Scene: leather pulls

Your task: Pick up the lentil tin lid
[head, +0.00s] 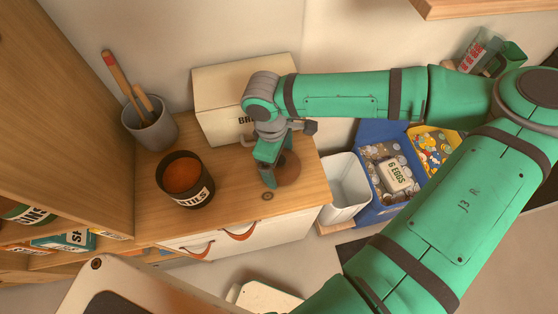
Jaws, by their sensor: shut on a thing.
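The lentil tin (186,180) is a dark open tin with orange contents and a label ending in "TILS". It stands upright on the wooden cabinet top. The lentil tin lid appears to be the round brown disc (290,170) to the right of the tin. My gripper (270,178) points down at the left edge of this disc and is shut on it. The fingers partly cover the disc. I cannot tell whether it touches the cabinet top or is just above it.
A beige bread box (222,95) stands close behind my gripper. A grey cup (150,128) with brushes is at the back left. A white bin (345,188) and a blue crate (372,135) with an egg carton are to the right. Cabinet top (235,205) is clear between tin and gripper.

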